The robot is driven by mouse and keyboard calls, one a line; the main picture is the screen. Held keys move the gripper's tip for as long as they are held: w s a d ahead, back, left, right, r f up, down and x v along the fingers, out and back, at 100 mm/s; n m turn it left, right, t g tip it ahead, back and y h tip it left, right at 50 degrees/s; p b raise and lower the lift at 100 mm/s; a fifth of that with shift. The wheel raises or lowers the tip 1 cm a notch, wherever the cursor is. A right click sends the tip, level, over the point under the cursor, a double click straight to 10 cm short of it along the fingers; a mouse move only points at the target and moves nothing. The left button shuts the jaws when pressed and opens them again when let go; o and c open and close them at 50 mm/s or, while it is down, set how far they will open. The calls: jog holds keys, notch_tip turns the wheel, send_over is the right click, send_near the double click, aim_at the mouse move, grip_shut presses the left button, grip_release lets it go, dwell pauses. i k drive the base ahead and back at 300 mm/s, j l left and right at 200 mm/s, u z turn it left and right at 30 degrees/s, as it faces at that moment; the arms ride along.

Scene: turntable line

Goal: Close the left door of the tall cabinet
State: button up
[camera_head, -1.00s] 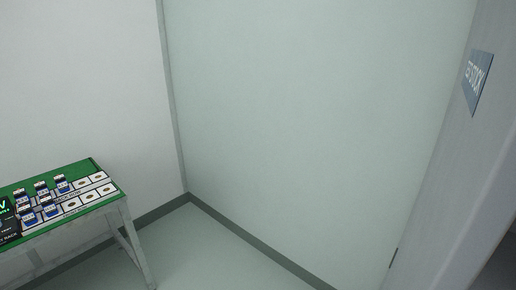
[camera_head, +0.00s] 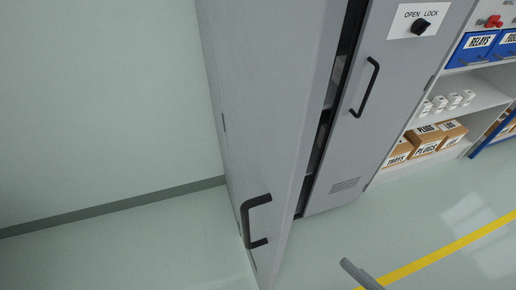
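The tall grey cabinet stands in the middle of the view, its left door (camera_head: 270,90) swung out toward me. A black bar handle (camera_head: 247,222) is on this door, low in the picture. A dark gap between the doors shows part of the cabinet's inside. The right door (camera_head: 385,75) looks shut, with a black handle (camera_head: 367,88) and a plate marked OPEN LOCK with a black knob (camera_head: 421,27). A grey piece, apparently part of my gripper (camera_head: 360,273), shows at the bottom edge, apart from the left door. Its fingers cannot be made out.
White shelving (camera_head: 480,97) to the right holds blue bins (camera_head: 475,48) and cardboard boxes (camera_head: 427,143) marked PLUGS. A yellow floor line (camera_head: 440,254) crosses the lower right. A pale wall (camera_head: 100,100) is at left, with clear floor before it.

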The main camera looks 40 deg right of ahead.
aim_at(275, 59)
jog(key=j+z, duration=0.1)
jog(key=j+u, duration=0.2)
jog(key=j, duration=0.2)
jog(key=i+j+u, duration=0.15)
jog(key=j, duration=0.25)
jog(key=j+u, duration=0.2)
jog(key=j, duration=0.15)
